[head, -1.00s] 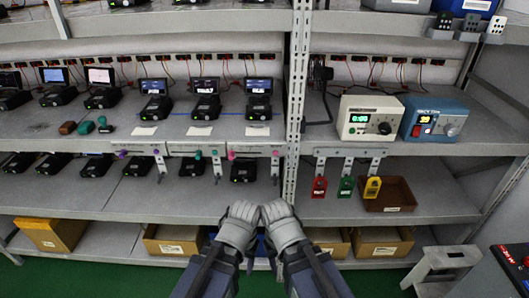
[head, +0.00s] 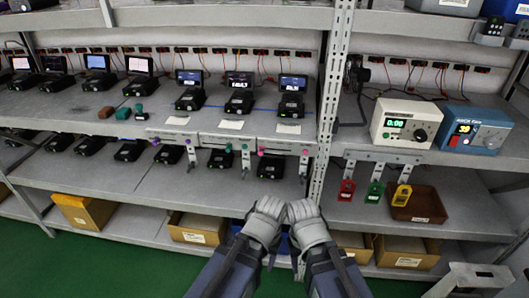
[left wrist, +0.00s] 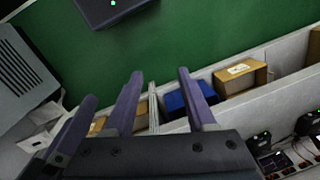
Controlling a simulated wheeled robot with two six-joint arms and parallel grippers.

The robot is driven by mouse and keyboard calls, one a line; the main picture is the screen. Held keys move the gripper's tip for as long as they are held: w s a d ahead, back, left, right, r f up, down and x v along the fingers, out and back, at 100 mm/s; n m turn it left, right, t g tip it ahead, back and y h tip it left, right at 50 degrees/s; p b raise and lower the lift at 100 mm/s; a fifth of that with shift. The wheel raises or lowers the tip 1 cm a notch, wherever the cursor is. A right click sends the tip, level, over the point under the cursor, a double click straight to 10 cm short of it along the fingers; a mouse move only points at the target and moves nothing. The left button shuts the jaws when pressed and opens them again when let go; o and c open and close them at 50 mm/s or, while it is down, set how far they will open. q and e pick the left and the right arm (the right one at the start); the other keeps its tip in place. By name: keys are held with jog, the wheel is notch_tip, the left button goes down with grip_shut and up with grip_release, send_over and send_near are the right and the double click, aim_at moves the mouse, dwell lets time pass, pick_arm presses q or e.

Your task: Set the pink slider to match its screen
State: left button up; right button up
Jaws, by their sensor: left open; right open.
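The pink slider (head: 261,152) is a small pink knob at the left end of the right-hand slider panel (head: 283,145), on the shelf's front edge. A lit device screen (head: 293,82) stands above that panel; its reading is too small to make out. My left gripper (head: 266,207) and right gripper (head: 303,210) are side by side, below and in front of the panel, apart from the slider. Both are open and empty. The left wrist view shows the left gripper's purple fingers (left wrist: 160,85) spread, with nothing between them.
A purple slider (head: 187,141) and a green slider (head: 228,147) are on the neighbouring panels. A perforated post (head: 330,115) stands right of the pink slider's panel. Red, green and yellow tags hang farther right. Boxes (head: 197,229) sit on the bottom shelf.

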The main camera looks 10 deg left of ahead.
dwell(0.5)
pick_arm(q)
jog(key=n+t+h+b, duration=0.25)
jog(key=t+b, duration=0.95)
jog(key=t, duration=0.6)
send_near(260, 153)
jog(key=shift+w, duration=0.65)
jog(key=shift+n+y, duration=0.35)
jog(key=shift+n, duration=0.1)
jog(key=shift+w+d, duration=0.2)
jog(key=shift+w, duration=1.75)
jog(key=shift+w+d, duration=0.2)
jog(key=shift+w, duration=1.75)
